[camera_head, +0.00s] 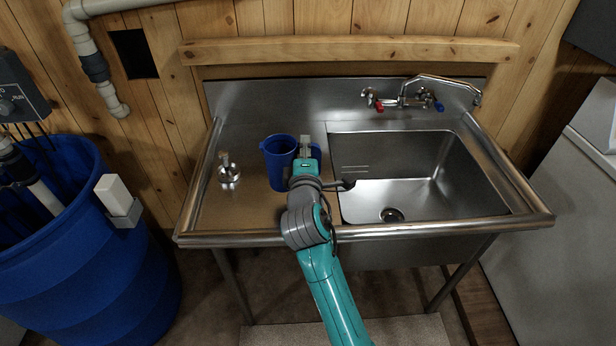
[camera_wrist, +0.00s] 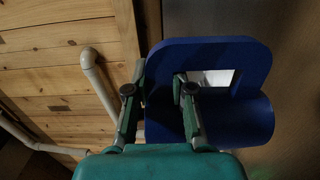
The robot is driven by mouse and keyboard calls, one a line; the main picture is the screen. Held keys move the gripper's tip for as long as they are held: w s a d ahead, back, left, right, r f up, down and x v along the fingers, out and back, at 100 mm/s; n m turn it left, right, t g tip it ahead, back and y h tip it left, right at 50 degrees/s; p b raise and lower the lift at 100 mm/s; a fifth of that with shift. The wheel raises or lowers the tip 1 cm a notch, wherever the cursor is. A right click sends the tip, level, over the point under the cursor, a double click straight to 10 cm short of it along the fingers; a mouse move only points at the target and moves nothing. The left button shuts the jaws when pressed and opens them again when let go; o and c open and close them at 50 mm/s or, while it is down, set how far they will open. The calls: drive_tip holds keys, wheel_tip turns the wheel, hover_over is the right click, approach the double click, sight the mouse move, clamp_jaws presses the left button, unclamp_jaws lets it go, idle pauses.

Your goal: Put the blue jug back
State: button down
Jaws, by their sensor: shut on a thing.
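The blue jug (camera_head: 278,160) is upright over the left drainboard of the steel sink unit, left of the basin. I cannot tell whether its base touches the steel. My gripper (camera_head: 305,152) is at its right side, shut on the jug's handle; the arm hides part of the jug. In the wrist view, the jug (camera_wrist: 222,122) fills the middle right, with a gap showing through its handle. The two fingers of my gripper (camera_wrist: 160,90) straddle the handle's outer bar.
A small metal fitting (camera_head: 229,171) stands on the drainboard (camera_head: 236,205) left of the jug. The basin (camera_head: 400,165) on the right is empty, with a tap (camera_head: 405,95) behind it. A large blue barrel (camera_head: 85,250) stands at the left.

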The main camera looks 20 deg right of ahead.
drive_tip(key=shift+f, duration=3.2)
drive_tip(key=c, duration=1)
unclamp_jaws()
drive_tip(key=shift+f, duration=0.1)
drive_tip(key=shift+s+a, duration=0.15)
drive_tip(key=shift+s, duration=0.05)
drive_tip(key=v, duration=1.1)
drive_tip(key=shift+s, duration=0.3)
drive_tip(key=shift+a, duration=0.1)
